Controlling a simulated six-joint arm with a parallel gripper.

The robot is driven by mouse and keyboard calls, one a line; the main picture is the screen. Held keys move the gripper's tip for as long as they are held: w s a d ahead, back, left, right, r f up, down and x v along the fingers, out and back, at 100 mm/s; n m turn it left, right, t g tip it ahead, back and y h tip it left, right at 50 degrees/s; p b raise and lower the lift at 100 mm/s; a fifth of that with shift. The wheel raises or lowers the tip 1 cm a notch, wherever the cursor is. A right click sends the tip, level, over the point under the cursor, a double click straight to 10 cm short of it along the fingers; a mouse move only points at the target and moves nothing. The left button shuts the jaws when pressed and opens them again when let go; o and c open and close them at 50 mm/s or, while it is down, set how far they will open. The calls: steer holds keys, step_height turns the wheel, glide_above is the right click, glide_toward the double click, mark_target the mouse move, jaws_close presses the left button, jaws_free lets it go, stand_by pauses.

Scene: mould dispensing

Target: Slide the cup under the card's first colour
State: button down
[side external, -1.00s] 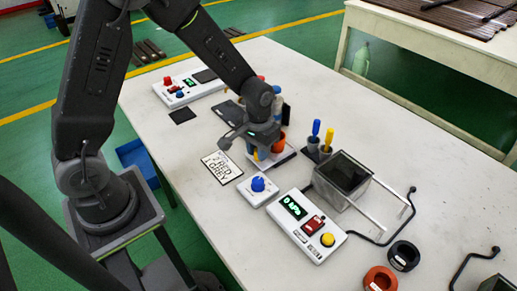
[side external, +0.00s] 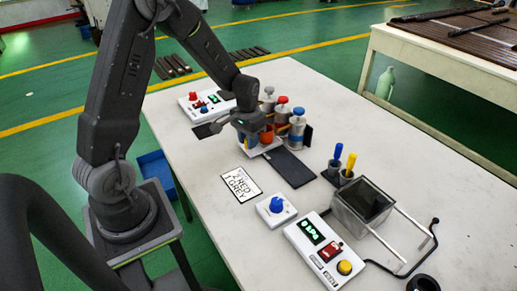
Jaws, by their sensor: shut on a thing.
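My gripper (side external: 250,130) is shut on the orange cup (side external: 267,136), which stands on a white carriage (side external: 272,146). My fingers hide part of the cup. The carriage is at the far part of a dark track (side external: 290,169). Behind it stand dispensers with a grey top (side external: 268,91), a red top (side external: 282,100) and a blue top (side external: 298,112). The cup is near the grey and red ones; I cannot tell which spout it is under. The white card (side external: 241,184) reads RED on its upper line and GREY below.
A blue knob box (side external: 276,209) and a white panel with a green display (side external: 322,250) stand in front. Blue and yellow-handled tools (side external: 342,165) and an open metal box (side external: 362,203) are to the right. Another control panel (side external: 208,103) is behind. The near track is clear.

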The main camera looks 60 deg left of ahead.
steer(key=shift+a, duration=1.15)
steer(key=c, duration=0.9)
jaws_free()
steer(key=shift+c, duration=0.2)
step_height(320, 180, up, 14)
steer(key=shift+d, duration=0.1)
